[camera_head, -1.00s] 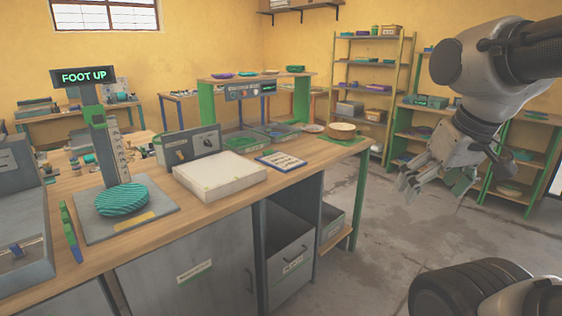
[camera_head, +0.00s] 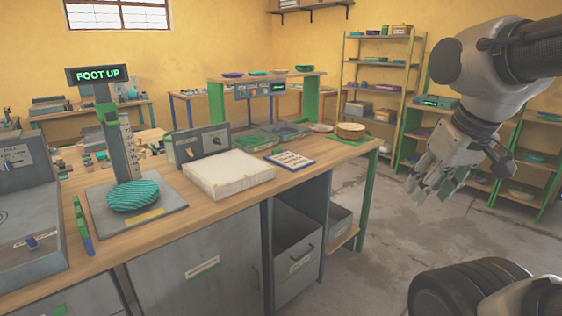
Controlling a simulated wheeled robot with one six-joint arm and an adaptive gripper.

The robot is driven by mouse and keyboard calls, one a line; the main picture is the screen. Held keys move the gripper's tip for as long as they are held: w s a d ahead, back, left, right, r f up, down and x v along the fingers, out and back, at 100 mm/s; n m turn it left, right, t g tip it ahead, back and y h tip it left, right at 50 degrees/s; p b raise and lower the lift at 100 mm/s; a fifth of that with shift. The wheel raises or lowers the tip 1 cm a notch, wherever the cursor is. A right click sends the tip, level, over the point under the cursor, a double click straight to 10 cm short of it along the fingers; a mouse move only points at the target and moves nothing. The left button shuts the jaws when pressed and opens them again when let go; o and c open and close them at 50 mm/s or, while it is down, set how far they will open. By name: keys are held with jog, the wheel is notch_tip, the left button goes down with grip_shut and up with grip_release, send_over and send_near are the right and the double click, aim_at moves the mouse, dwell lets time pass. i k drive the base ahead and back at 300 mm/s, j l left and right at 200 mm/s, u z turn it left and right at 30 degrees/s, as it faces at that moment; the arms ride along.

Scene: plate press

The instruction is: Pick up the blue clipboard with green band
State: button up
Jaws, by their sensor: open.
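A flat blue-edged board (camera_head: 290,159) with a pale, written sheet lies on the wooden bench (camera_head: 240,205), right of a white block. My gripper (camera_head: 432,188) hangs open and empty at the right, over the floor and well clear of the bench and board.
A white block (camera_head: 228,174) and a grey control box (camera_head: 202,145) are beside the board. A stand with a "FOOT UP" display (camera_head: 98,75) and a ribbed teal disc (camera_head: 133,195) are further left. Shelves (camera_head: 380,75) line the back. Floor (camera_head: 400,235) right of the bench is clear.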

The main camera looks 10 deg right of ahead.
aim_at(290, 160)
jog(key=i+l+u, duration=0.1)
jog(key=u, duration=0.35)
jog(key=i+l+u, duration=0.15)
jog(key=u, duration=0.3)
jog(key=i+l+u, duration=0.15)
jog(key=l, duration=0.2)
jog(key=i+l+u, duration=0.15)
jog(key=l, duration=0.25)
jog(key=i+l+u, duration=0.15)
jog(key=l, duration=0.25)
jog(key=i+l+u, duration=0.15)
jog(key=l, duration=0.25)
jog(key=i+l, duration=0.1)
jog(key=l, duration=0.25)
jog(key=i+l, duration=0.1)
jog(key=l, duration=0.2)
jog(key=i+l, duration=0.15)
jog(key=l, duration=0.2)
